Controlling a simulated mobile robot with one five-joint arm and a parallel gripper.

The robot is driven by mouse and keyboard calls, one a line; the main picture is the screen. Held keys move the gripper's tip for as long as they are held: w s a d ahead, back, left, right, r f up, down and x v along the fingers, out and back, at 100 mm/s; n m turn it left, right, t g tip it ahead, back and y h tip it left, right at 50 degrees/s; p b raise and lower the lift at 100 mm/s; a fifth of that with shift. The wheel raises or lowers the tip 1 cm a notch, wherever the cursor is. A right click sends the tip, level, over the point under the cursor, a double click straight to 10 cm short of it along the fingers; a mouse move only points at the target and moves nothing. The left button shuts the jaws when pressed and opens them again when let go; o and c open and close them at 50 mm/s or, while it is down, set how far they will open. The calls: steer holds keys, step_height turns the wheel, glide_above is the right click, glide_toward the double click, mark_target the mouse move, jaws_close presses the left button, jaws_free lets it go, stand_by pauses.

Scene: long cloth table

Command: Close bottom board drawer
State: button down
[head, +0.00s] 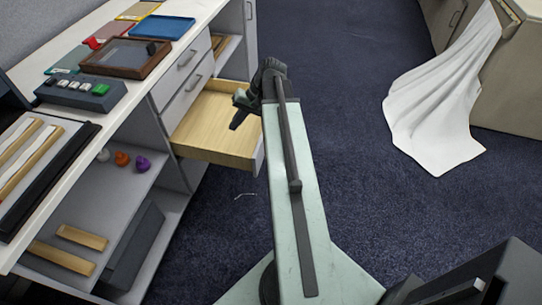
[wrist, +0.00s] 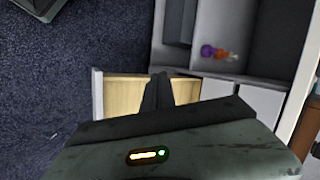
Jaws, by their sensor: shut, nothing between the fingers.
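The bottom drawer (head: 212,128) of the white cabinet is pulled out, with its bare pale wood inside showing in the head view. Two drawers above it, the upper (head: 186,58) and the middle (head: 187,88), are flush with the cabinet. My gripper (head: 237,113) is shut and empty, over the front end of the open drawer in the head view. In the wrist view the shut fingers (wrist: 158,90) appear in front of the drawer's wooden interior (wrist: 125,95). I cannot tell whether they touch the drawer.
The white counter (head: 128,100) holds a grey button box (head: 80,93), a brown framed tray (head: 126,57) and a blue tray (head: 162,27). Open shelves below hold small coloured things (head: 122,158). A white cloth (head: 440,105) hangs to the floor at right.

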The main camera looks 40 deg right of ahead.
steer(key=s+d+f+m+t+b, duration=0.2)
steer(key=s+d+f+b, duration=0.2)
steer(key=d+b, duration=0.3)
steer(key=s+d+f+m+t+b, duration=0.1)
steer(key=s+d+f+t+b, duration=0.1)
steer(key=s+d+f+b, duration=0.45)
steer(key=s+d+f+m+t+b, duration=0.1)
steer(key=d+f+m+t+b, duration=0.15)
steer(key=d, duration=0.75)
steer(key=a+r+b+x, duration=0.1)
steer(key=b+x, duration=0.4)
steer(key=x, duration=0.8)
steer(key=shift+w+a+r+n, duration=0.2)
steer(key=shift+w+r+n, duration=0.15)
steer(key=shift+w+n, duration=0.15)
steer(key=shift+b, duration=0.3)
